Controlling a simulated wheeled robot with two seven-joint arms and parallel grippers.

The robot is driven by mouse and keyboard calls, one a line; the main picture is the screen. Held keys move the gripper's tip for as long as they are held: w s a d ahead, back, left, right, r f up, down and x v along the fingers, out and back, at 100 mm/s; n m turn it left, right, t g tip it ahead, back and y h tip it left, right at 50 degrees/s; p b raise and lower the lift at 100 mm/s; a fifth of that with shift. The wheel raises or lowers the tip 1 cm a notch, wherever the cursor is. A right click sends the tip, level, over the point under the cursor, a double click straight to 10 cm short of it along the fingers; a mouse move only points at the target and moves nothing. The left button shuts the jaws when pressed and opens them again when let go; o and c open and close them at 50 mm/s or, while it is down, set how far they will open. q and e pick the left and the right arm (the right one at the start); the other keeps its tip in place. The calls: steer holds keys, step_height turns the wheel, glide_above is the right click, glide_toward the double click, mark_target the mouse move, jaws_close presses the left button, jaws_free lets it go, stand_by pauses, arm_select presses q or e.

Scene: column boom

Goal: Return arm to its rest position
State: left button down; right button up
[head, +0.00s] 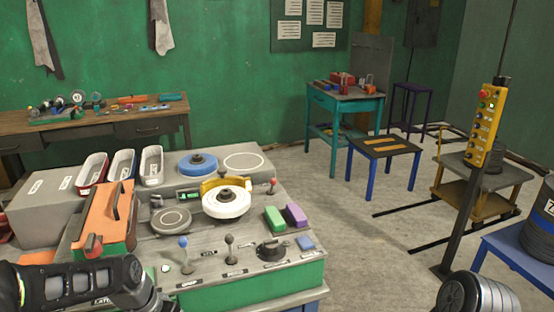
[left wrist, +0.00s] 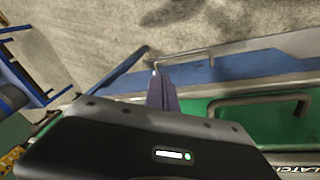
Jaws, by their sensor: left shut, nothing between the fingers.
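My left arm comes in at the lower left of the head view, in front of the grey and green workbench (head: 300,270). The fingers of its gripper are not clear there. In the left wrist view my left gripper (left wrist: 158,75) points down past the bench's front, its narrow fingers together and nothing held. The green bench front and a metal handle (left wrist: 185,56) show near the fingertips; I cannot tell whether they touch. A rounded part of my right arm shows at the bottom right of the head view; its gripper is out of sight.
The bench carries a white disc (head: 226,203), a blue disc (head: 197,164), small levers, an orange-topped box (head: 107,215) and trays. A yellow button pendant (head: 484,125) on a post stands to the right, near a blue stand (head: 515,255). Grey floor between is open.

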arm_select(q)
steer(key=s+d+f+n+h, duration=0.1)
steer(key=s+d+f, duration=0.45)
steer(key=f, duration=0.45)
steer(key=s+d+f+n+h, duration=0.1)
steer(key=s+d+f, duration=0.3)
steer(key=d+f, duration=0.45)
steer(key=s+d+f+n, duration=0.1)
steer(key=s+f, duration=0.6)
steer(key=s, duration=0.2)
steer(key=shift+s+d+f+n+g, duration=0.25)
steer(key=shift+d+f+n+g, duration=0.05)
steer(key=shift+d+n+g, duration=0.1)
